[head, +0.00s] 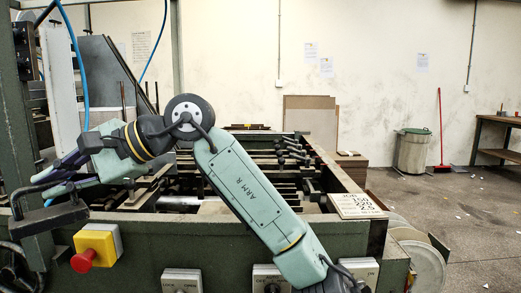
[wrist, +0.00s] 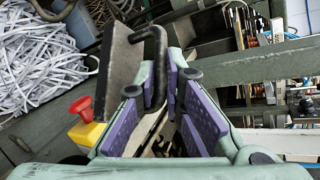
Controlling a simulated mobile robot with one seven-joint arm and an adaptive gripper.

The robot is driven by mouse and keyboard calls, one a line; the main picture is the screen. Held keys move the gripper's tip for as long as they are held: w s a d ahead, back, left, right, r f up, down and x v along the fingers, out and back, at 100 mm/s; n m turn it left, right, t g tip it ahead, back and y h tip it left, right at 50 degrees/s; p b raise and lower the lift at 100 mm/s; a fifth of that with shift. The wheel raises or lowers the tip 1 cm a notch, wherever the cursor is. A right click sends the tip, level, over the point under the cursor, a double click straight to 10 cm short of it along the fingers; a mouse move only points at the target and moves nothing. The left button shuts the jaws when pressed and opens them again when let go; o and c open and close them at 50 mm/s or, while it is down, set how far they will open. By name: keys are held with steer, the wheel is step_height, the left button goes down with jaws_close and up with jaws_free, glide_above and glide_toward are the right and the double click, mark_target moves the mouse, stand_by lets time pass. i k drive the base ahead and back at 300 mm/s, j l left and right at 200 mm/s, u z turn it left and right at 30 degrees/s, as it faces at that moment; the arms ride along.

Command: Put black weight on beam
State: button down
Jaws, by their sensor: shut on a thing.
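My gripper (head: 52,184) is at the far left of the head view, beside the green upright. In the wrist view my gripper (wrist: 158,118) has its purple pads closed around the bent handle of the black weight (wrist: 121,62). The weight is a dark slab, held tilted in that view. In the head view the black weight (head: 50,217) shows under the fingers, above and left of the red button. I cannot tell whether it touches anything below. I cannot pick out with certainty which bar is the beam.
A red stop button on a yellow box (head: 97,246) sits close below the weight. A green upright (head: 24,130) and blue hose (head: 80,70) are near the gripper. The feeder's front rail (head: 215,237) runs across. Shredded paper strips (wrist: 40,55) lie at left in the wrist view.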

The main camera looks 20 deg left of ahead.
mark_target(338, 171)
steer(key=i+l+z, duration=0.2)
steer(key=z, duration=0.25)
steer(key=i+l+z, duration=0.25)
steer(key=z, duration=0.15)
steer(key=i+l, duration=0.2)
steer(key=i, duration=0.3)
steer(key=i+l+z, duration=0.1)
steer(key=i, duration=0.35)
steer(key=i+l+u, duration=0.1)
steer(key=i+u, duration=0.35)
steer(key=i+l+u, duration=0.15)
steer(key=i+u, duration=0.25)
steer(key=i+l+u, duration=0.15)
steer(key=u, duration=0.3)
steer(key=i+l+u, duration=0.2)
steer(key=u, duration=0.25)
steer(key=i+l+u, duration=0.45)
steer(key=l+u, duration=0.2)
